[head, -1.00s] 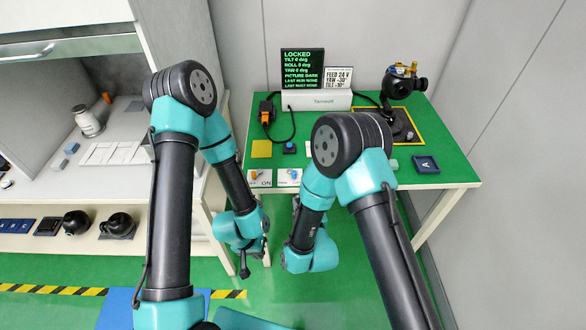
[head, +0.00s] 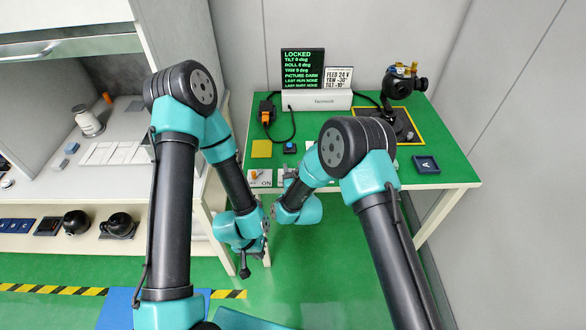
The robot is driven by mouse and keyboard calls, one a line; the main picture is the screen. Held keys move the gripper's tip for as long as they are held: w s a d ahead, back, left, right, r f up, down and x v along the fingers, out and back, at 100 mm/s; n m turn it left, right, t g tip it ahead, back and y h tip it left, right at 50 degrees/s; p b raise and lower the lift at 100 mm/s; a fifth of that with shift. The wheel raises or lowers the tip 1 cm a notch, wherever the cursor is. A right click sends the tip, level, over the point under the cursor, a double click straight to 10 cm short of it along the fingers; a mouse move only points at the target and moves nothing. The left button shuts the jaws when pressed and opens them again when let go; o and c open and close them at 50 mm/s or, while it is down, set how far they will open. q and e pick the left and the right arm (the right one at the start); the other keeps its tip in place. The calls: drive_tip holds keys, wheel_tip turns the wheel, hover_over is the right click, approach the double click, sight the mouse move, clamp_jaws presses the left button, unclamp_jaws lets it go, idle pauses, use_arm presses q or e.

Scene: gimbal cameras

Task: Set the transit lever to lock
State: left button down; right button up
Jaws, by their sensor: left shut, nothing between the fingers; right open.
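The gimbal camera (head: 402,84), black with orange-yellow parts on top, stands at the back right of the green table. I cannot make out a transit lever on it at this size. The dark screen (head: 302,69) at the back reads LOCKED, with tilt, roll and yaw at 0 deg and picture dark. My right gripper (head: 288,180) is open at the table's front edge, over the small switch panels and far from the gimbal. My own wrist partly hides it. My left gripper (head: 245,268) is shut and empty, hanging below the table's front left corner.
A yellow pad (head: 261,149), a blue button (head: 290,148) and a cabled orange-black plug (head: 267,112) lie on the left half. A dark tray (head: 426,165) marked A lies at right. A wall closes the right side.

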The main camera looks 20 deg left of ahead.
drive_tip(key=shift+c, duration=0.3)
clamp_jaws()
drive_tip(key=shift+w+n+g+y, duration=0.15)
drive_tip(key=shift+n+g+y, duration=0.6)
drive_tip(key=shift+y, duration=0.25)
drive_tip(key=shift+o, duration=0.3)
unclamp_jaws()
